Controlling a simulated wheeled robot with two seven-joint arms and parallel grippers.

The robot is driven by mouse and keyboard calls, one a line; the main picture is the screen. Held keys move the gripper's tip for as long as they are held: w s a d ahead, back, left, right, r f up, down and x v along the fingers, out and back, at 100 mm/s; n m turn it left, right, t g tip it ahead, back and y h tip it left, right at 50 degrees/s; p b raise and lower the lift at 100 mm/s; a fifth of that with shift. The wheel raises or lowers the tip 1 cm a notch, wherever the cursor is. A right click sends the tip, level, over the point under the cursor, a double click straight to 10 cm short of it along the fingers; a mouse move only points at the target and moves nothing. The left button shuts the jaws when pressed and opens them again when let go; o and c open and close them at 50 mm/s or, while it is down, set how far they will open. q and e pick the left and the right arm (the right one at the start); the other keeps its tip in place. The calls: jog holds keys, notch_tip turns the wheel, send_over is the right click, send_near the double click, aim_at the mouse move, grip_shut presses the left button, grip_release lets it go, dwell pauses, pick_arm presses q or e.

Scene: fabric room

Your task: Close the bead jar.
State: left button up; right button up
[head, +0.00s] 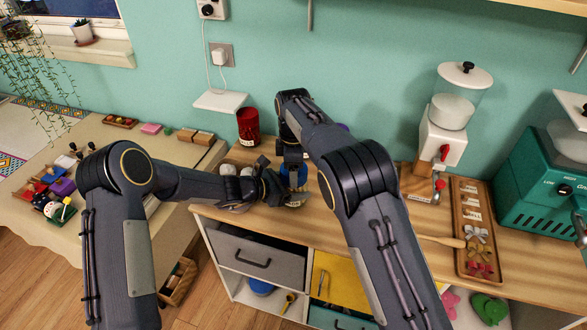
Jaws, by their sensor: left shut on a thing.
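The bead jar (302,183) seems to be the small round thing with blue on the counter, mostly hidden behind my two grippers. I cannot make out whether its lid sits on it or is held above it. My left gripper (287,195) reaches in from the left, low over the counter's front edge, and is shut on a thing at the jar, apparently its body. My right gripper (292,168) points down from above at the blue part; its fingers are too small and dark to read.
The wooden counter (432,223) carries a red tin (248,127), a white dispenser (443,130), a teal machine (545,195) and a wooden tray (468,205) of small pieces. Pale round things (230,169) lie left of the jar. Drawers (258,262) are below.

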jog(key=o, duration=1.1)
jog(key=shift+r, duration=2.3)
jog(key=shift+c, duration=0.4)
jog(key=n, duration=0.1)
jog(key=r+n, duration=0.1)
jog(key=n, duration=0.3)
jog(key=shift+r, duration=0.4)
jog(key=n, duration=0.1)
jog(key=r+n, duration=0.1)
jog(key=n, duration=0.3)
jog(key=shift+r, duration=0.35)
